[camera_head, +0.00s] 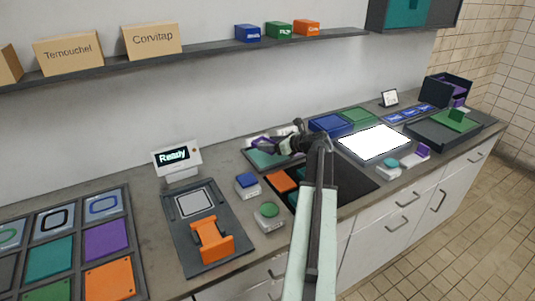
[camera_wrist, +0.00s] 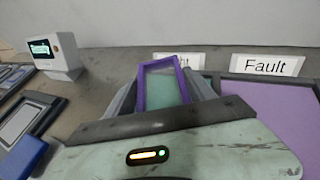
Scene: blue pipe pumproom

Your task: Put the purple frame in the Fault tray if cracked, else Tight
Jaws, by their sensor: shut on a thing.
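My gripper (camera_head: 277,144) is shut on the purple frame (camera_wrist: 183,80), which stands tilted up between the fingers in the wrist view. Its visible bars look whole, but its lower part is hidden by my gripper, so I cannot tell whether it is cracked. The Fault label (camera_wrist: 265,65) stands at the right behind a purple-floored compartment (camera_wrist: 275,100). The Tight label (camera_wrist: 190,62) is partly hidden behind the frame; a teal floor shows through and beside the frame. In the head view, the teal compartment (camera_head: 268,160) lies below my gripper.
A display reading Ready (camera_head: 174,155) stands at the left behind an orange clamp fixture (camera_head: 212,240). Blue (camera_head: 246,183) and green (camera_head: 268,212) buttons sit near the dark recess. A lit white panel (camera_head: 374,143) lies right of my arm. A shelf (camera_head: 200,52) runs above.

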